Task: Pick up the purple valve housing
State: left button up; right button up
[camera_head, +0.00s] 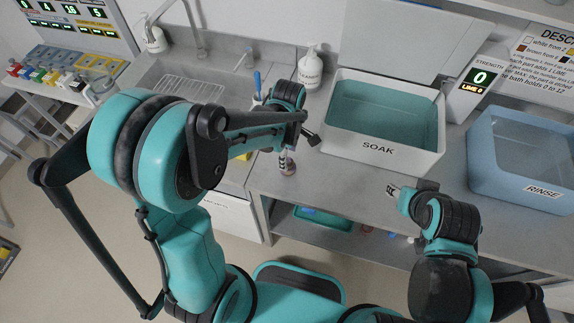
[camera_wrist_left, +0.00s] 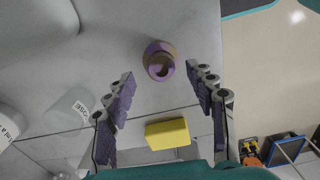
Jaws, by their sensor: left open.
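The purple valve housing (camera_wrist_left: 160,62) shows in the left wrist view as a round, ringed part with a dark central opening, on the grey counter. In the head view a small upright part (camera_head: 287,163), apparently the same housing, stands near the counter's front edge. My left gripper (camera_head: 298,143) is above it. In the left wrist view its fingers (camera_wrist_left: 160,78) are spread, with the housing just past the tips and roughly centred between them. Nothing is held. My right gripper (camera_head: 408,190) is near the counter's front edge, below the soak bath; its fingers are too small to read.
The soak bath (camera_head: 333,137) stands right of my left gripper, and the rinse bath (camera_head: 480,170) is further right. A sink (camera_head: 152,68) is at the back left. A yellow block (camera_wrist_left: 168,134) lies near my left fingers. A white bottle (camera_head: 311,66) stands behind.

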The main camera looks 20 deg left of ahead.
pick_arm(q)
notch_tip(320, 180, down, 4)
jog(key=shift+f+b, duration=0.1)
jog(key=shift+b, duration=0.5)
jog(key=shift+s, duration=0.1)
jog(key=c, duration=1.2)
jog(key=shift+r, duration=0.2)
notch_tip(320, 180, up, 5)
jog(key=shift+f+p, duration=0.2)
jog(key=shift+p, duration=0.8)
jog(key=d+r, duration=0.2)
jog(key=d, duration=0.1)
jog(key=w+d+r+p, duration=0.1)
jog(key=d+r, duration=0.1)
jog(key=d, duration=0.2)
jog(key=w+d+r+p, duration=0.1)
jog(key=d+r, duration=0.1)
jog(key=d, duration=0.2)
jog(key=shift+d+r, duration=0.15)
jog(key=shift+d, duration=0.1)
